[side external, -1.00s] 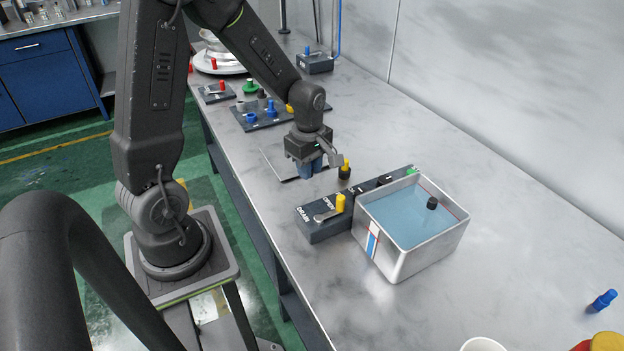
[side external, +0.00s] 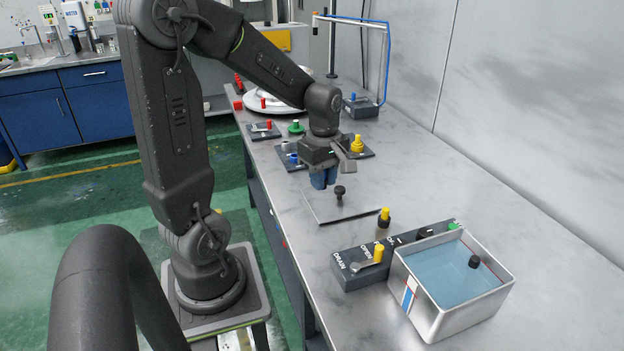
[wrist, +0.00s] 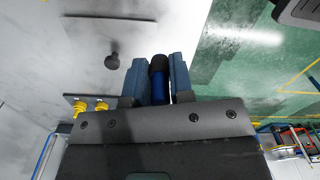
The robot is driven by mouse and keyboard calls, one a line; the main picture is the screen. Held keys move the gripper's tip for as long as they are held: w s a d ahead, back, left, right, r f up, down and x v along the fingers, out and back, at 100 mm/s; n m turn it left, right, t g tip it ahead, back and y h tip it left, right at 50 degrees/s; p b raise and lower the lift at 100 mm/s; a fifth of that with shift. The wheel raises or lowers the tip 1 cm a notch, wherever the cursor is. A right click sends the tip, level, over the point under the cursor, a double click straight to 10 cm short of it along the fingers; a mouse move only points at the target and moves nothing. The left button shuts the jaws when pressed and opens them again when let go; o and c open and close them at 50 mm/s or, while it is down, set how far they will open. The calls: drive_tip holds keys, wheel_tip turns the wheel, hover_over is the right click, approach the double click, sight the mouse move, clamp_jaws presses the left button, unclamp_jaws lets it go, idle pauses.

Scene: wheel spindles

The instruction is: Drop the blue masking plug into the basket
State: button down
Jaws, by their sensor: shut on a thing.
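My gripper (side external: 323,180) is above the bench, beyond a flat plate with a black knob. In the wrist view its blue fingers (wrist: 158,80) are shut on the blue masking plug (wrist: 159,86), which has a black end. In the side view the fingers hide the plug. I cannot identify a basket in either view.
The plate's black knob (side external: 340,193) stands close to my gripper. An open metal tank (side external: 458,311) of blue liquid and a drain valve block (side external: 352,281) stand nearer the camera. A rack with yellow plugs (side external: 357,144) is behind my gripper. The right side of the bench is clear.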

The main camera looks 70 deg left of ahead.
drive_tip(key=w+d, duration=0.7)
drive_tip(key=d, duration=0.5)
drive_tip(key=w+d+r, duration=0.1)
drive_tip(key=w+d, duration=0.5)
drive_tip(key=d, duration=0.6)
drive_tip(key=shift+w, duration=0.35)
drive_tip(key=shift+f, duration=1.7)
drive_tip(key=c, duration=0.9)
unclamp_jaws()
